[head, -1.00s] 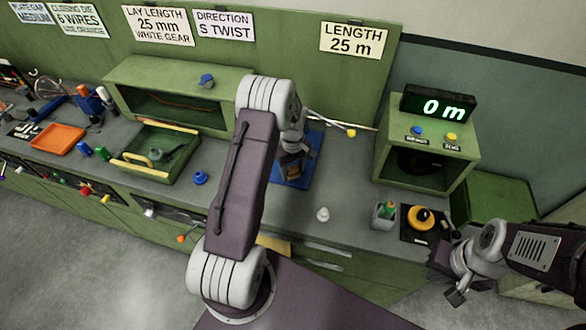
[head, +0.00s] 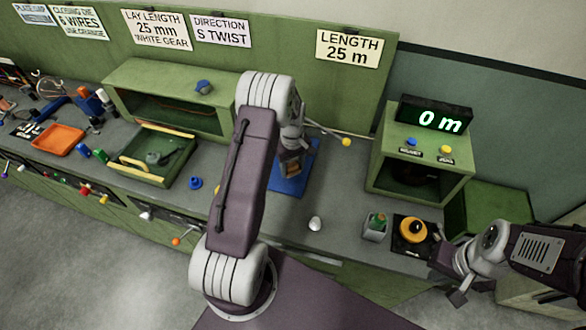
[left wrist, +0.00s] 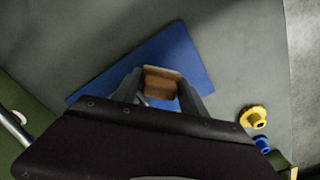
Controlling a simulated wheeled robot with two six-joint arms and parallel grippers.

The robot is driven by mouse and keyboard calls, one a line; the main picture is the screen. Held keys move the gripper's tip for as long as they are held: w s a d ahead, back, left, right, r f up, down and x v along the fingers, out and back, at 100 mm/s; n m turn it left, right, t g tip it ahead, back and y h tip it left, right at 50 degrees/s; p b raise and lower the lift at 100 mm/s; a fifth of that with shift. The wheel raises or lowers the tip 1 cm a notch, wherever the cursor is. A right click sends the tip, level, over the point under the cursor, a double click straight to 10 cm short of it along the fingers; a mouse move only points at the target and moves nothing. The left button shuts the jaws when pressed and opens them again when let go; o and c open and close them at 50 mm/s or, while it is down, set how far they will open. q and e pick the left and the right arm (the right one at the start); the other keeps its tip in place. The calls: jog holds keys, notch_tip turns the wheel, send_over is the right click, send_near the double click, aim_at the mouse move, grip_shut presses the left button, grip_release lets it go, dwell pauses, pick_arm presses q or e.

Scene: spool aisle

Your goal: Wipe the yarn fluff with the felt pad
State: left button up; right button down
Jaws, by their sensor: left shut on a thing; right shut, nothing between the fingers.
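My left gripper (left wrist: 160,88) is shut on a brown block with a pale edge, which I take to be the felt pad (left wrist: 160,84). It is held over the blue mat (left wrist: 112,72); whether it touches the mat I cannot tell. In the head view the pad (head: 291,168) shows below my left wrist, over the blue mat (head: 286,190), partly hidden by my arm. I cannot make out any yarn fluff; part of the mat is hidden by my gripper and arm. My right gripper (head: 457,297) is shut and empty at the lower right, away from the mat.
A green tray (head: 140,175) and a blue knob (head: 195,183) are left. The green counter box (head: 420,150) stands behind right.

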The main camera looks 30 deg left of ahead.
pick_arm(q)
jog(key=shift+s+r+p, duration=0.15)
jog(key=shift+r+p, duration=0.15)
jog(key=shift+r, duration=0.3)
jog(key=shift+s+r+p, duration=0.15)
jog(key=shift+r+p, duration=0.15)
jog(key=shift+r, duration=0.25)
jog(key=shift+r+p, duration=0.3)
jog(key=shift+r, duration=0.05)
jog(key=shift+w+a+r+p, duration=0.15)
jog(key=shift+w+r+p, duration=0.05)
jog(key=shift+r+p, duration=0.45)
jog(key=shift+r, duration=0.35)
jog(key=shift+s+r+p, duration=0.1)
jog(key=shift+r+p, duration=0.25)
jog(key=shift+p, duration=0.05)
jog(key=shift+f, duration=0.1)
